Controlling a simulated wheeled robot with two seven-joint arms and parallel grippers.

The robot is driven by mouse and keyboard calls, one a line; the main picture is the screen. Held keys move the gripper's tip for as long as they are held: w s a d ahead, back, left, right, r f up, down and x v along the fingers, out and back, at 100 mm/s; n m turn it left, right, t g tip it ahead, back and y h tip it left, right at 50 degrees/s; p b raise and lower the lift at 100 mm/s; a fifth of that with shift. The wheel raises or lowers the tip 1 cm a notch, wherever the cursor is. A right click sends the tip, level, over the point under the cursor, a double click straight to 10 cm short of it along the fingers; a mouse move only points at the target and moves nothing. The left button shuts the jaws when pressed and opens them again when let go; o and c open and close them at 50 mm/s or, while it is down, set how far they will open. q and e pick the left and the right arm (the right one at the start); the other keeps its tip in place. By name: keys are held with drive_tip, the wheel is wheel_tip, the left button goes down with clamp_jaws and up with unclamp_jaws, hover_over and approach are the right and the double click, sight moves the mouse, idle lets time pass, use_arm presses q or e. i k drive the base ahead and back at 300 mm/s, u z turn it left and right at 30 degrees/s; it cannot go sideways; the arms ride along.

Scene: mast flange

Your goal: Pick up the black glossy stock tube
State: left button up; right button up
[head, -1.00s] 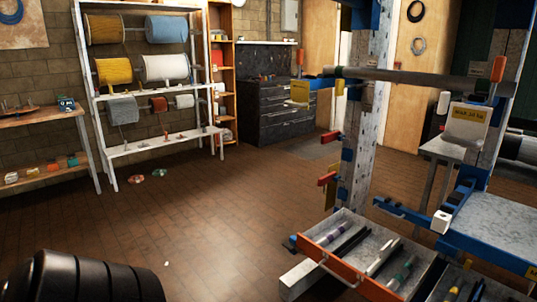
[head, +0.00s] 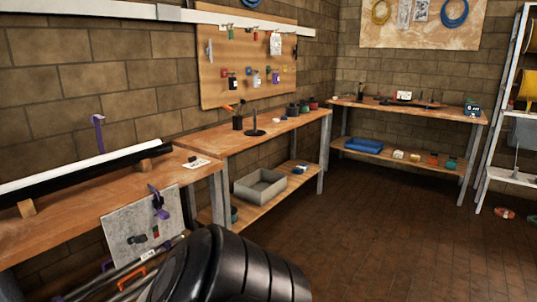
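A long black tube (head: 90,174) lies on wooden blocks (head: 144,165) on the bench at the left of the head view. It looks dark and smooth; its left end is cut off by the picture edge. A white tube (head: 70,172) lies right behind and alongside it. Neither of my grippers is in view. A large black ribbed part of my own arm shows at the bottom and hides part of the area below the bench.
The left workbench (head: 120,200) has a grey panel (head: 143,232) hanging at its front and several tubes (head: 120,278) below. A second bench (head: 215,137) and a far bench (head: 440,111) stand along the walls.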

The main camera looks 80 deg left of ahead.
sight(10, 199)
drive_tip(key=u, duration=3.6)
drive_tip(key=k, duration=0.5)
drive_tip(key=z, duration=3.7)
drive_tip(key=i, duration=0.2)
drive_tip(key=u, duration=2.95)
drive_tip(key=i, duration=1.35)
drive_tip(key=u, duration=0.85)
